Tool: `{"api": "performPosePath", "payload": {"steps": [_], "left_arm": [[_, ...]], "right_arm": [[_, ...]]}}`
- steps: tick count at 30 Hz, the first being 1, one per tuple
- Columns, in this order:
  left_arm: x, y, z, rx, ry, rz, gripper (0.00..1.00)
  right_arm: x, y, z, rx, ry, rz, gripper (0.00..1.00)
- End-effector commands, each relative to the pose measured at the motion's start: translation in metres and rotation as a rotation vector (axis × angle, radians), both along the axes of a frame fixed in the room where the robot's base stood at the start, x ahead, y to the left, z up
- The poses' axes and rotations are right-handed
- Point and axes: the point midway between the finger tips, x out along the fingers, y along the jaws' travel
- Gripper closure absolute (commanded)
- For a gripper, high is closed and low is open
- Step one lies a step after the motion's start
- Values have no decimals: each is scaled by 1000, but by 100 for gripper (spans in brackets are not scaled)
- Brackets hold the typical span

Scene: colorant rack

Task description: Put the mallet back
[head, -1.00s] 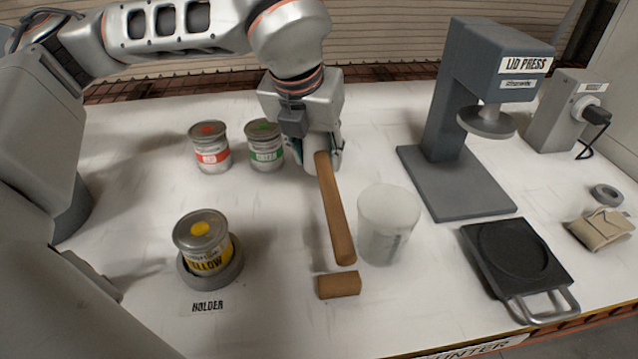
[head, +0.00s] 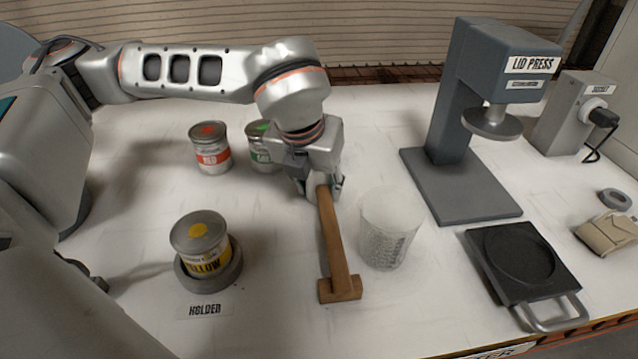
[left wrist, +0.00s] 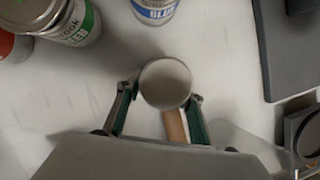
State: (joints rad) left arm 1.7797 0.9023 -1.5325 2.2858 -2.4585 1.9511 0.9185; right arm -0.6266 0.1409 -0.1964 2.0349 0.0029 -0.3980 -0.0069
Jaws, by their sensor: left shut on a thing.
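The mallet's brown wooden handle (head: 332,235) slants down from my left gripper (head: 322,188) toward the front of the white table. My left gripper is shut on the mallet near its upper end. In the left wrist view a pale round end (left wrist: 165,84) sits between the fingers (left wrist: 158,112), with part of the brown handle (left wrist: 174,126) below it. My right gripper is not in view.
A translucent cup (head: 389,228) stands close right of the handle. The yellow can (head: 204,262) sits in the round holder (head: 190,287) at left. Red (head: 211,150) and green (head: 257,143) cans stand behind. The lid press (head: 462,185) and black plate (head: 508,262) are right.

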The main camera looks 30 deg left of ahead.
Motion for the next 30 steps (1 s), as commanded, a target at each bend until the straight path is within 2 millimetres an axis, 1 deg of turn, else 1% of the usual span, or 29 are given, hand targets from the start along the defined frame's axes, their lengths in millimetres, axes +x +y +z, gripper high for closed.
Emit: {"api": "performPosePath", "payload": {"steps": [1, 2, 3, 12, 16, 20, 24, 30], "left_arm": [[0, 0, -1, 0, 1, 0, 56], [0, 0, -1, 0, 1, 0, 48], [0, 0, -1, 0, 1, 0, 47], [0, 0, 0, 0, 0, 0, 47], [-1, 0, 8, 0, -3, 0, 47], [-8, -2, 28, -1, -5, -2, 47], [-19, -3, 56, -1, -7, -1, 47], [-33, -5, 91, 0, -5, 0, 47]], "right_arm": [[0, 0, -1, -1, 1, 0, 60], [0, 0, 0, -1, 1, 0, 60], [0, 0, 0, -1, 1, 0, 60], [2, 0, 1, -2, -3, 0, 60], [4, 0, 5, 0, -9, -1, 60], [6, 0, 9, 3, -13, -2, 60], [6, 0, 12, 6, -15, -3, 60], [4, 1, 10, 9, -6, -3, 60]]}}
